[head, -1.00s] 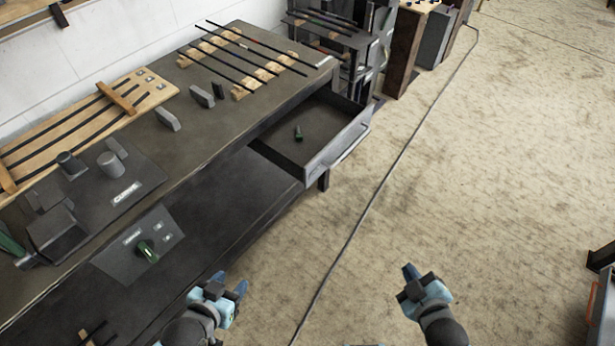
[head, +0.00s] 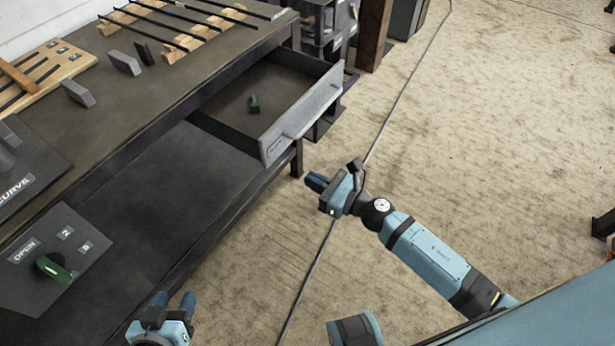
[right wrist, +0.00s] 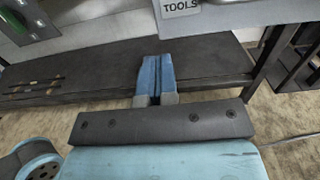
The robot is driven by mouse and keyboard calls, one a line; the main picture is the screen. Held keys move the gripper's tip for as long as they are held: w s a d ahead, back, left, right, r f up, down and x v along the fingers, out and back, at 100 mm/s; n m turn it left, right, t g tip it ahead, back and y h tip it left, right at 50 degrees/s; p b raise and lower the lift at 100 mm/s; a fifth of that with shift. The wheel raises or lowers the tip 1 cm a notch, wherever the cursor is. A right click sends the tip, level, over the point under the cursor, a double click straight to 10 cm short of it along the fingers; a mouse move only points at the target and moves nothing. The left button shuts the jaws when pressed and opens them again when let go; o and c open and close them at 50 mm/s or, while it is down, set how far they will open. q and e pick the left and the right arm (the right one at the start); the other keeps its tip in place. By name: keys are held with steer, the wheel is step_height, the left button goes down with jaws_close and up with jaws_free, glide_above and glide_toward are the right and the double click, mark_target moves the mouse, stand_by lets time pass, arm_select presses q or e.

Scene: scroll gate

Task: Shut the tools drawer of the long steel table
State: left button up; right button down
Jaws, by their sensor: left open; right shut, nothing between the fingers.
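The tools drawer (head: 300,125) of the long steel table (head: 180,75) stands pulled out at the table's right end, with a small green-handled item (head: 253,104) inside. Its front, labelled TOOLS, also shows at the top of the right wrist view (right wrist: 205,14). My right gripper (head: 316,183) is shut and empty, a little in front of and below the drawer front in the picture, apart from it. Its closed blue fingers show in the right wrist view (right wrist: 155,78). My left gripper (head: 173,304) is open and empty near the table's front edge, at the lower left.
A panel marked OPEN with a green knob (head: 53,268) is on the table's front. Rods on wooden blocks (head: 205,28) lie on top. A dark rack (head: 325,25) stands beyond the drawer. A line (head: 330,235) runs along the otherwise clear floor at the right.

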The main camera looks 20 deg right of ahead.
mark_target(268, 156)
steer(key=x, duration=1)
arm_select(q)
steer(key=shift+a+f, duration=0.15)
arm_select(e)
steer(key=shift+w+a, duration=0.4)
steer(key=shift+w, duration=0.1)
arm_select(q)
steer(key=shift+a+f, duration=0.1)
arm_select(e)
steer(key=shift+w, duration=0.2)
